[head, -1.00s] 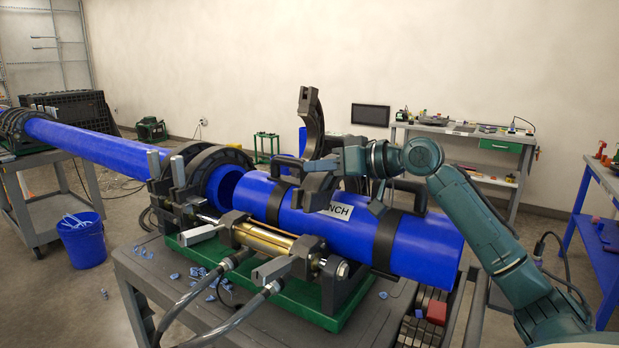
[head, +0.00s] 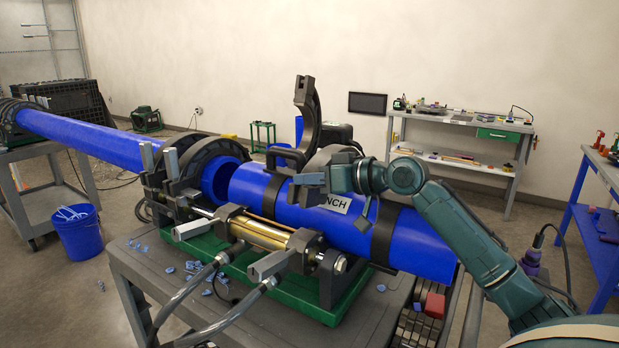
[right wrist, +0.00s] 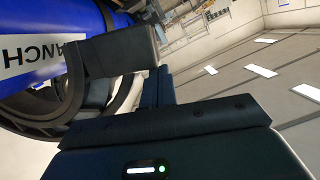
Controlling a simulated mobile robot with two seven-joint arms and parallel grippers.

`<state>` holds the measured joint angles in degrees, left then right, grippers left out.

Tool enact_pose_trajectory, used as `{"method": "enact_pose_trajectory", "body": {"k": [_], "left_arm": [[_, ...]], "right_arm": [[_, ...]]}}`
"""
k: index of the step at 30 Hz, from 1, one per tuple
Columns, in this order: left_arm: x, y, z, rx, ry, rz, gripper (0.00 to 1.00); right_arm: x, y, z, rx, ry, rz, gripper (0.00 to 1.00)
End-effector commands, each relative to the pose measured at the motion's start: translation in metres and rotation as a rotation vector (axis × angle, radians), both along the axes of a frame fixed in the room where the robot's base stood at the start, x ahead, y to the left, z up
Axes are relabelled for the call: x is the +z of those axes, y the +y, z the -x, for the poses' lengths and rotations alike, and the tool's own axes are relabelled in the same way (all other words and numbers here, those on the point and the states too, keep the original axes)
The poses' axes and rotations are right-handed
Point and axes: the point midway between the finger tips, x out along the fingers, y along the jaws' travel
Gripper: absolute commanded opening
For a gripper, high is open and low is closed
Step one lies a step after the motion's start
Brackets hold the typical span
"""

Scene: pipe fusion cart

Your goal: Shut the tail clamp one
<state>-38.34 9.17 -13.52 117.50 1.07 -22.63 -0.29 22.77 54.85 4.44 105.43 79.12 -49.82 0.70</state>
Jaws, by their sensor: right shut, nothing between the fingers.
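The tail clamp's curved black upper half (head: 312,112) stands raised in the head view, open above the blue branch pipe (head: 400,248). My right gripper (head: 300,181) is shut and empty, in front of the raised half's lower part and over the pipe's label. It hides part of the clamp's hinge area. In the right wrist view its fingers (right wrist: 159,74) are close together, beside a dark block and a curved black part (right wrist: 60,118) near the blue pipe. I cannot tell whether it touches the clamp. My left gripper is not in view.
A closed black clamp ring (head: 197,160) holds the long blue pipe (head: 85,140) at left. Brass cylinders (head: 255,232) and hoses lie in front on the green base (head: 235,268). Blue shavings litter the cart. A workbench (head: 465,130) stands behind.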

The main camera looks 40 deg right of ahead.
Motion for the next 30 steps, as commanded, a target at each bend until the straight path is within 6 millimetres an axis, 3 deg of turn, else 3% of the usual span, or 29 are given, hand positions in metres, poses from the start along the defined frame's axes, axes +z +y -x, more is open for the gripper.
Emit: {"method": "enact_pose_trajectory", "body": {"k": [1, 6, 12, 25, 30], "left_arm": [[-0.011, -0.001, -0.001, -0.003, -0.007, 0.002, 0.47], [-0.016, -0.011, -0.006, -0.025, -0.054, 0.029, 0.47], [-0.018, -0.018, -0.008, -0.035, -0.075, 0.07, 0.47], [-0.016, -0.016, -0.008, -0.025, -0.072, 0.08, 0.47], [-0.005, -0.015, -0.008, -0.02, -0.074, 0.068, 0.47]], "right_arm": [[-0.019, 0.005, 0.002, 0.004, -0.004, 0.028, 0.0], [-0.062, 0.014, 0.006, 0.003, -0.055, 0.152, 0.0], [-0.09, 0.018, 0.008, 0.002, -0.101, 0.257, 0.0], [-0.096, 0.018, 0.008, 0.004, -0.097, 0.276, 0.0], [-0.085, 0.019, 0.007, 0.004, -0.097, 0.275, 0.0]]}}
